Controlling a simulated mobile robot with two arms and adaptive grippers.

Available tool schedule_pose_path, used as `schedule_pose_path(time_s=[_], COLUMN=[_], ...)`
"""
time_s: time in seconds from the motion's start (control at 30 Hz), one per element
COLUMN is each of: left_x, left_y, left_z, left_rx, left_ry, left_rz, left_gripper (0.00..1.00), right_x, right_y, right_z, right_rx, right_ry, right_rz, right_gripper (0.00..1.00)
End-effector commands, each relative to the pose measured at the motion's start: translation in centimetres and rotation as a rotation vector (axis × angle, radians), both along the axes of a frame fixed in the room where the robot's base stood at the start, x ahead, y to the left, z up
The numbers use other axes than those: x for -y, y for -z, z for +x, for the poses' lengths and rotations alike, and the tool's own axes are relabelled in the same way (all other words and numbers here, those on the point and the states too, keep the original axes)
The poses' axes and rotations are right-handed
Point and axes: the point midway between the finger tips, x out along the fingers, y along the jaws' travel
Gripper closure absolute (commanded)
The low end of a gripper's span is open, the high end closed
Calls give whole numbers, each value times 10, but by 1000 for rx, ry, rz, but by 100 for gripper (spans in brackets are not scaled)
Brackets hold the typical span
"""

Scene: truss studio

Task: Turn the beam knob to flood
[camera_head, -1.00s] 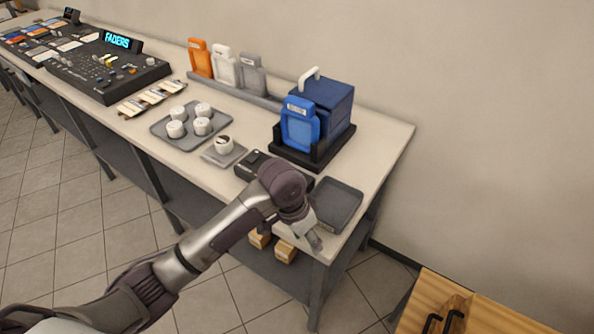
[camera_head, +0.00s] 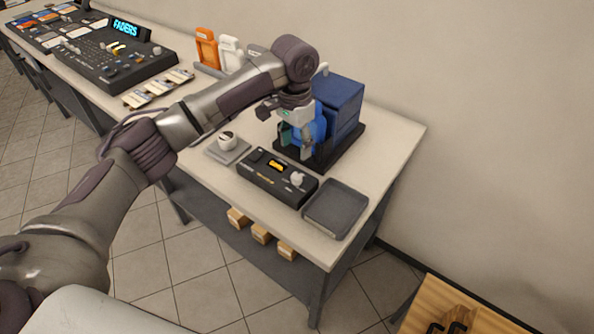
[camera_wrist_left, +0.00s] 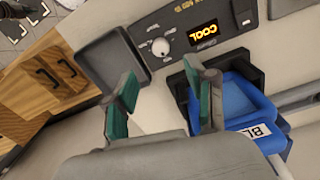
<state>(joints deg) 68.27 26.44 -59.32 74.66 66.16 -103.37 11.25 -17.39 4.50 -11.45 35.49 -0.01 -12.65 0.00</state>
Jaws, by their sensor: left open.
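A black control box (camera_head: 276,177) sits near the front of the long table. It has a white knob (camera_head: 298,179) at its right end and a small lit display (camera_head: 277,165). My left gripper (camera_head: 296,148) is above the table behind the box, in front of the blue items. Its green-padded fingers (camera_wrist_left: 160,80) are open and empty, apart from the knob. The right gripper is not in view.
A grey tray (camera_head: 335,209) lies right of the box. A blue case (camera_head: 341,105) and a blue piece (camera_wrist_left: 241,108) in a black holder stand behind. A white round item (camera_head: 227,139) sits on a grey plate at left. A "FADERS" console (camera_head: 112,55) stands farther left.

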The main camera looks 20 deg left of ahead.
Motion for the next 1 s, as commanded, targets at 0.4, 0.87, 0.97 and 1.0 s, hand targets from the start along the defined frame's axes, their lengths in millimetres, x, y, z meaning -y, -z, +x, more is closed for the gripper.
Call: schedule_pose_path(time_s=[0.4, 0.87, 0.97, 1.0], left_x=[1, 1, 1, 1], left_y=[83, 105, 105, 105], left_z=[-1, -1, -1, -1], left_rx=[-2, 2, 1, 1], left_ry=[0, 1, 1, 1], left_rz=[1, 1, 0, 0], left_gripper=[44, 44, 49, 56], right_x=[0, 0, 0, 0], right_y=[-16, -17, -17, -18], right_z=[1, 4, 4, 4], right_rx=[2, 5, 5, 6], right_ry=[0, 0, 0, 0], right_rz=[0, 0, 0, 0], right_gripper=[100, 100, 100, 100])
